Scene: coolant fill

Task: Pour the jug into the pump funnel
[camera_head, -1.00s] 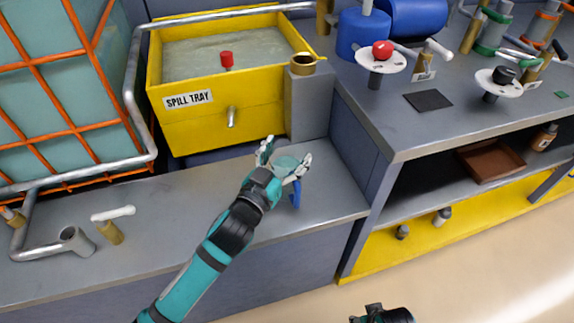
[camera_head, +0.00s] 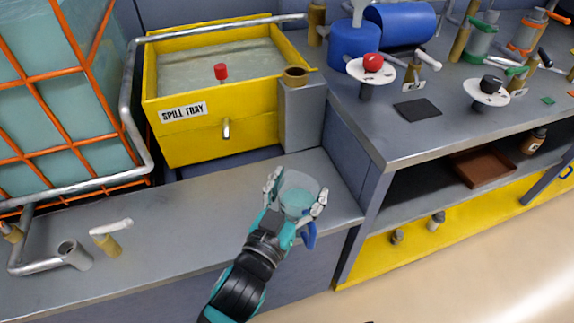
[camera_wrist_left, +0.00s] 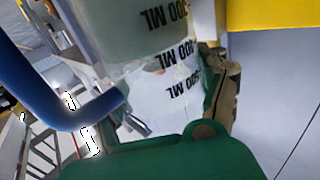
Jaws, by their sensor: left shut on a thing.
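A clear jug (camera_head: 299,202) with pale blue-green liquid and a blue handle (camera_head: 309,236) is in the head view, above the grey ledge in front of the spill tray. My left gripper (camera_head: 296,188) is shut around its sides. In the left wrist view the jug (camera_wrist_left: 165,80) fills the middle, with black ML marks and its blue handle at left. The jug looks roughly upright. A brass cup (camera_head: 296,76), which may be the pump funnel, sits on a grey post behind the jug. I cannot tell for sure. My right gripper is out of view.
The yellow spill tray (camera_head: 220,136) stands behind the ledge (camera_head: 190,215). A pipe rail (camera_head: 130,110) runs along the left and back. A raised bench (camera_head: 390,140) with a blue tank (camera_head: 354,43) and valves is at right. A short pipe stub (camera_head: 75,255) stands at left.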

